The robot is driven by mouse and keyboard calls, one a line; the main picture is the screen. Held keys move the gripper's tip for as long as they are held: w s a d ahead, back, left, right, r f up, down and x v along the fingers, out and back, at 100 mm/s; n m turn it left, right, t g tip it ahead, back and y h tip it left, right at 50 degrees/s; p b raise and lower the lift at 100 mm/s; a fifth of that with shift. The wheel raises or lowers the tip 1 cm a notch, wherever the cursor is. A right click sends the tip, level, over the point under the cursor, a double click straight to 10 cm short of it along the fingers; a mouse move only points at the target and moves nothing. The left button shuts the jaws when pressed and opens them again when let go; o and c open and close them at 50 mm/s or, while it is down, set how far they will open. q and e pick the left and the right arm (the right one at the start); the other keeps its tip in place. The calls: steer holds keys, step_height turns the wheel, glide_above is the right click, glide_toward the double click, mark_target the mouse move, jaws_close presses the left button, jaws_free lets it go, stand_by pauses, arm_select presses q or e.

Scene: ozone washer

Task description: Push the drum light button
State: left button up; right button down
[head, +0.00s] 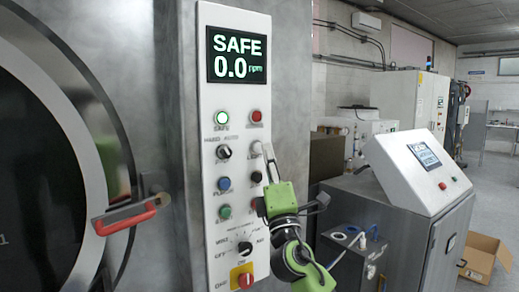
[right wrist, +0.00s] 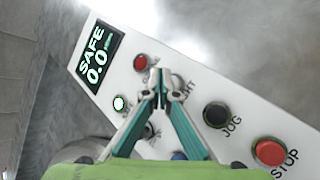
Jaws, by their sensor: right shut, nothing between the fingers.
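The control panel (head: 234,100) is a tall pale plate on the grey machine. My right gripper (head: 267,152) is shut and empty, its fingertips at the right column of the panel, below the red button (head: 257,116). In the right wrist view the closed fingertips (right wrist: 160,74) cover the spot beside a label ending in "HT". The black JOG button (right wrist: 216,114) is beside the fingers, and the red STOP button (right wrist: 269,152) is farther right. My left gripper is not in view.
The display (head: 237,56) reads SAFE and 0.0 rpm. A lit green button (head: 222,118), a black selector (head: 223,152) and a blue button (head: 224,184) are in the left column. A red door handle (head: 125,221) sticks out at left. A steel cabinet (head: 395,220) stands at right.

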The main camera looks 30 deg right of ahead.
steer(key=shift+w+h, duration=0.1)
steer(key=shift+h, duration=0.2)
steer(key=shift+w, duration=0.4)
steer(key=shift+w+b, duration=0.5)
stand_by(0.8)
steer(key=shift+s, duration=1)
steer(key=shift+p, duration=0.3)
steer(key=s+p, duration=0.1)
steer(key=s, duration=0.5)
steer(key=shift+d, duration=0.25)
